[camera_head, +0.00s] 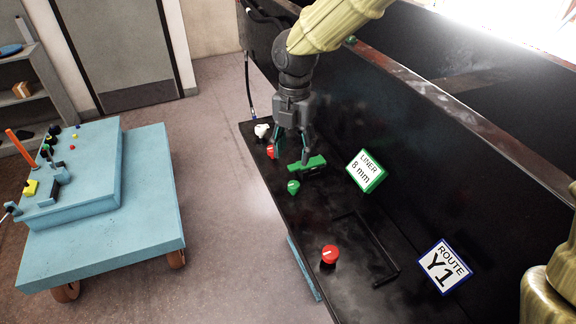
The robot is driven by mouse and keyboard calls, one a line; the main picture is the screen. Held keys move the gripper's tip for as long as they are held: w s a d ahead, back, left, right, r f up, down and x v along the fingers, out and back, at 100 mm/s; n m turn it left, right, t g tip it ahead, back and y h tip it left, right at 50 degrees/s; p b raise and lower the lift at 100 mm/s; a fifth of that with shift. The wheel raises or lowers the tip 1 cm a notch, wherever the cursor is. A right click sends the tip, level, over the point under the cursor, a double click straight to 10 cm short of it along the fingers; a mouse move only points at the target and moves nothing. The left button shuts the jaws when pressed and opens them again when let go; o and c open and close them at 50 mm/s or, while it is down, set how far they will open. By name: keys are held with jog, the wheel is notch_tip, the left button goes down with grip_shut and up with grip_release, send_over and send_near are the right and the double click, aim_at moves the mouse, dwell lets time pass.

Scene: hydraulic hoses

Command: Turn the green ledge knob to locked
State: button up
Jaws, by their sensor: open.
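The green ledge knob (293,187) stands on the black ledge, with a pale mark on its top. I cannot read from this distance which position it is turned to. My gripper (290,153) points down over the ledge, open, its two fingers apart. It is beyond the green knob and appears to hold nothing. A larger green piece (313,164) lies right by the right fingertip, just beyond the green knob. I cannot tell whether the finger touches it.
A red knob (270,151) and a white knob (262,131) stand near my left finger. Another red knob (330,254) is nearer, beside a black bar handle (385,276). Signs read LINER 8 mm (366,171) and ROUTE Y1 (443,267). A blue cart (150,200) stands left across open floor.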

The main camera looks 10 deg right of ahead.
aim_at(294, 184)
jog(key=f, duration=0.3)
jog(key=f+p, duration=0.1)
jog(key=f, duration=0.2)
jog(key=f+p, duration=0.1)
jog(key=f, duration=0.1)
jog(key=shift+s+f, duration=0.25)
jog(key=shift+f, duration=0.15)
jog(key=shift+s+f, duration=0.25)
jog(key=shift+s, duration=0.55)
jog(key=shift+w+a+f, duration=0.1)
jog(key=shift+w+f, duration=0.4)
jog(key=shift+w, duration=0.05)
jog(key=shift+s+r, duration=0.2)
jog(key=shift+s, duration=0.1)
jog(key=c, duration=1.1)
